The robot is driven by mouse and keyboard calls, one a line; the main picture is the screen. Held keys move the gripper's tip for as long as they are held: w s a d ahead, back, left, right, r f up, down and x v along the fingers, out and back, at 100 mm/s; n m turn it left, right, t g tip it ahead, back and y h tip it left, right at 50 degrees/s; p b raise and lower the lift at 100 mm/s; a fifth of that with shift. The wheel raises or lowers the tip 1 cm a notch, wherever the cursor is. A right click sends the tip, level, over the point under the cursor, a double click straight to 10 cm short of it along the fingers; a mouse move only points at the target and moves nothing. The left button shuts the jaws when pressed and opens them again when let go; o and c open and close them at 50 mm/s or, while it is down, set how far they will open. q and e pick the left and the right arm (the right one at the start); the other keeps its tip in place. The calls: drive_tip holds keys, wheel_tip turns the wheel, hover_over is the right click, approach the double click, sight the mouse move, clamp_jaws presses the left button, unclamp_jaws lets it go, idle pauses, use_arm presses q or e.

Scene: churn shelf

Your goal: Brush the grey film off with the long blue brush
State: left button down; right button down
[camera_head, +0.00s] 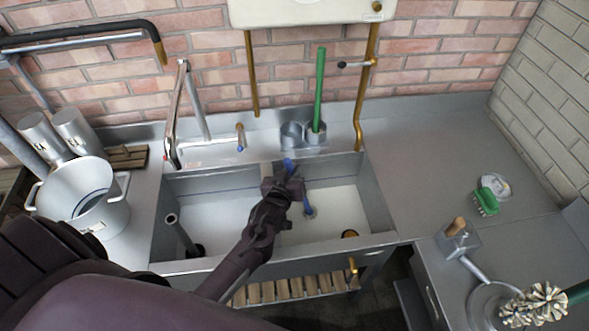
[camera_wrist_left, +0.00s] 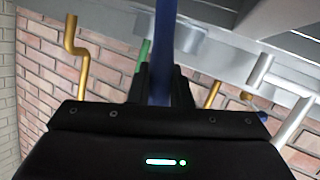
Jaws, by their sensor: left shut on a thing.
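My left gripper (camera_head: 284,185) is above the divider of the double sink (camera_head: 379,213), shut on the long blue brush (camera_head: 289,165). A blue end shows above the fingers, and a blue part with a pale tip shows lower, over the right basin. I cannot tell whether that tip touches the basin floor. In the left wrist view the blue handle (camera_wrist_left: 162,55) stands between the two fingers. I cannot make out a grey film for certain. My right gripper is not in view.
A two-handled steel churn (camera_head: 112,218) stands left of the sink. A green-handled brush (camera_head: 320,90) stands in a cup behind. A green scrubbing brush (camera_head: 486,202) lies on the right counter, near bristle brushes (camera_head: 533,303). The tap (camera_head: 174,120) rises behind the left basin.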

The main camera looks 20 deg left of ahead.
use_arm(q)
drive_tip(key=shift+s+d, duration=0.15)
drive_tip(key=shift+d, duration=0.45)
drive_tip(key=shift+s+d, duration=0.15)
drive_tip(key=shift+d, duration=0.4)
wheel_tip(320, 180, up, 20)
drive_tip(key=p, duration=0.6)
